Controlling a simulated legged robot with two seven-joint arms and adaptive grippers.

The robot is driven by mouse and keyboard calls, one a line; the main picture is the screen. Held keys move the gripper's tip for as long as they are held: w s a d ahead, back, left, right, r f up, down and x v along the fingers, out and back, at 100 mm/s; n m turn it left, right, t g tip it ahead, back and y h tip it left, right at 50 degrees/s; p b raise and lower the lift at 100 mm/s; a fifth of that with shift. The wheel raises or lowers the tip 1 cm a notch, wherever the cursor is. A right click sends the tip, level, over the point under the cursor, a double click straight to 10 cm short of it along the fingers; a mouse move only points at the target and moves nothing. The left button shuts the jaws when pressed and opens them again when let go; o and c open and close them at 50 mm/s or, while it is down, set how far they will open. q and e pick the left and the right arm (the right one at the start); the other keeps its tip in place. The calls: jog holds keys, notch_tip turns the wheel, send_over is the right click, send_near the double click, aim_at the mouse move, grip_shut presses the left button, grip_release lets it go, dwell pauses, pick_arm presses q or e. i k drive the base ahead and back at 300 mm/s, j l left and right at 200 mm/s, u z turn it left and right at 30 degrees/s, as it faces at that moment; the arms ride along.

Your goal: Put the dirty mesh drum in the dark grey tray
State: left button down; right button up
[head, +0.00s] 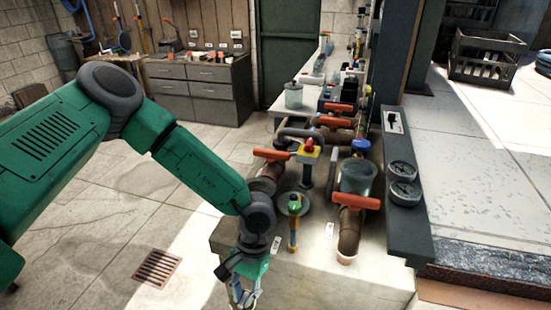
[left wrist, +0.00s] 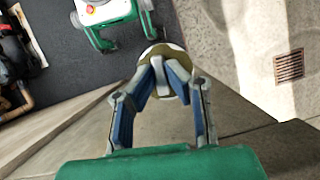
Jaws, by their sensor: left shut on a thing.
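My left gripper (head: 243,296) hangs low at the bottom edge of the head view, in front of the near end of the pale bench. In the left wrist view the gripper (left wrist: 164,78) has its two blue-padded fingers drawn together on a small round thing, which I take for the dirty mesh drum (left wrist: 163,50). I cannot pick out the dark grey tray for certain in either view. My right gripper is in neither view.
A black crate (head: 487,57) stands at far right.

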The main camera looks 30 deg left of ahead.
aim_at(296, 126)
jog(key=j, duration=0.5)
jog(key=i+j, duration=0.15)
jog(key=j, duration=0.35)
jog(key=i+j+z, duration=0.15)
jog(key=j+z, duration=0.3)
jog(key=j, duration=0.15)
jog(key=i+j+z, duration=0.1)
jog(key=j+z, duration=0.35)
jog(key=j, duration=0.2)
jog(key=j+z, duration=0.4)
jog(key=j, duration=0.2)
